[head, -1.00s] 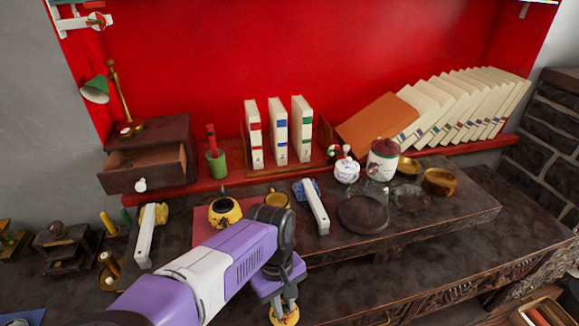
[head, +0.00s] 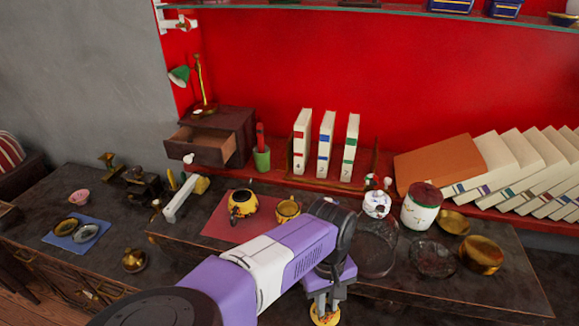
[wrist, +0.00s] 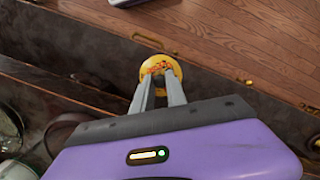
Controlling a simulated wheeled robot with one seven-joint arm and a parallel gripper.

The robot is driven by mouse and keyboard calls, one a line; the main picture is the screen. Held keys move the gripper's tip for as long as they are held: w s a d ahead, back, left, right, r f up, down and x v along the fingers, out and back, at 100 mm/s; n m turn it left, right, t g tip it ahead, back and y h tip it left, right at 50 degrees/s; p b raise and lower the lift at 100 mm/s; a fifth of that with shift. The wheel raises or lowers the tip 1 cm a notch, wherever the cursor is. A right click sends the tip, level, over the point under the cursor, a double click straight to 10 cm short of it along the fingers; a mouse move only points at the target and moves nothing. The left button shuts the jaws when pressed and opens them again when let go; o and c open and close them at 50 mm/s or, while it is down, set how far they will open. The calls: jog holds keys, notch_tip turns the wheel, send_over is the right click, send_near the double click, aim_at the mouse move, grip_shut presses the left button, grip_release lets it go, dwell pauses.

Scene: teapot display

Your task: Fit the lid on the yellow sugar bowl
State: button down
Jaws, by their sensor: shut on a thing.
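My gripper (head: 323,300) is shut on a small round yellow lid with an orange-red pattern (head: 324,317). It holds the lid in front of the dark raised stand. The wrist view shows the lid (wrist: 161,66) at the fingertips, above the area by the table's front edge and wooden floor. Two yellow vessels stand on a red mat (head: 228,222), back left of my gripper: a round dark-marked pot (head: 242,205) and a smaller yellow one (head: 287,211). I cannot tell surely which is the sugar bowl. My arm hides part of the stand.
A white bar (head: 182,201) lies left of the mat. Upright books (head: 326,145) and an open-drawer box (head: 212,138) stand behind.

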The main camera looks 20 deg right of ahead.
jog(key=shift+s+f, duration=0.15)
jog(key=shift+f, duration=0.15)
